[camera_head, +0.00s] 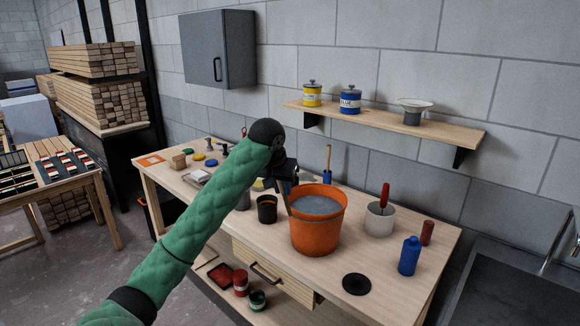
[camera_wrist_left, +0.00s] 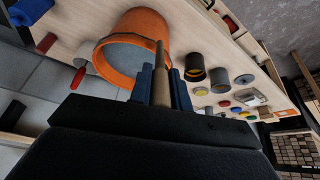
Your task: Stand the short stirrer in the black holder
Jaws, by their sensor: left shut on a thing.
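My left gripper (camera_head: 284,184) is just left of the orange bucket (camera_head: 318,236) of grey paint, near its rim. In the left wrist view the gripper (camera_wrist_left: 162,84) is shut on a thin wooden stick, the short stirrer (camera_wrist_left: 159,62), which sticks out beyond the fingers. Its far end overlaps the bucket's edge in that view; I cannot tell whether it touches. The black holder (camera_head: 267,211) stands upright on the bench just left of the bucket. It also shows in the left wrist view (camera_wrist_left: 195,75), right of the stirrer, apart from it. My right gripper is out of view.
A white pot (camera_head: 379,222) with a red-handled tool and a blue bottle (camera_head: 409,256) stand right of the bucket. A wooden stick (camera_head: 328,158) stands upright behind it. Several small lids and cups lie at the left. A black disc (camera_head: 356,284) lies at front right.

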